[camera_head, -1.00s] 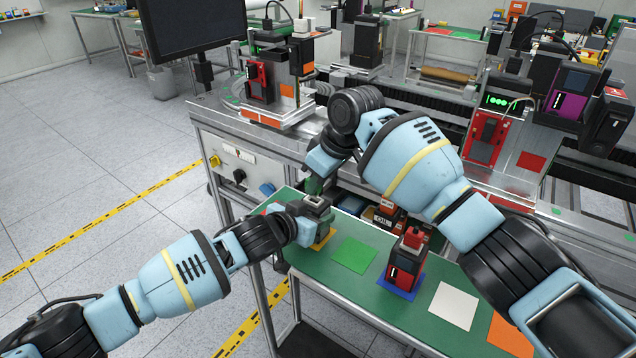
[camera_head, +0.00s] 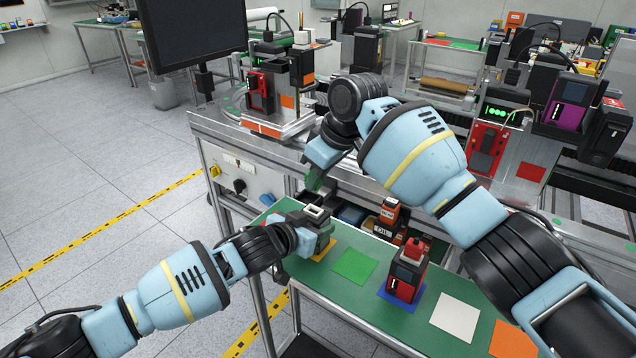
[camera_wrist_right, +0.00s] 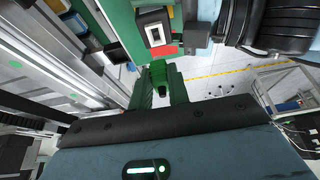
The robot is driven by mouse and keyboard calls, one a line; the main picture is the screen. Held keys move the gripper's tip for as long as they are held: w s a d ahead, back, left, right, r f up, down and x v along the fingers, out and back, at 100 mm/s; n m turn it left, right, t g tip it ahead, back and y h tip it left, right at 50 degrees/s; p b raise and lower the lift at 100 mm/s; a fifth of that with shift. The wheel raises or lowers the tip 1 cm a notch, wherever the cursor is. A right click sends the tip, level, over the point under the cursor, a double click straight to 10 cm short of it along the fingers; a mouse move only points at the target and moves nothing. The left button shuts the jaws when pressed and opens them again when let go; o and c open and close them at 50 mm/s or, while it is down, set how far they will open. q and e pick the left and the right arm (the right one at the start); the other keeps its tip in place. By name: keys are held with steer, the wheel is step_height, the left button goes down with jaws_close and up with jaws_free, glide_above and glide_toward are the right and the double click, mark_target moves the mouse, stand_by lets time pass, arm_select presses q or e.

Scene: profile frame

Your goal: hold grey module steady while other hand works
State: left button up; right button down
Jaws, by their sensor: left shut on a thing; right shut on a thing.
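The grey module (camera_head: 315,214) is upright over the yellow square at the left end of the green table, its open top facing up. My left gripper (camera_head: 309,238) is shut on it from the left. The module also shows at the top of the right wrist view (camera_wrist_right: 154,29), with a pale opening in a dark rim. My right gripper (camera_head: 318,181) is above the module, apart from it, pointing down. It is shut on a small green piece (camera_wrist_right: 158,72) with a dark tip. The fingers partly hide this piece.
The green table (camera_head: 345,292) carries a green square (camera_head: 355,264), a red and black device (camera_head: 405,272) on a blue square, a white square (camera_head: 455,315) and an orange square. Orange and black boxes (camera_head: 386,222) stand behind. A metal workbench (camera_head: 250,143) borders the far side.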

steer(key=shift+r, duration=0.75)
arm_select(q)
steer(key=o, duration=1.2)
steer(key=v, duration=1.2)
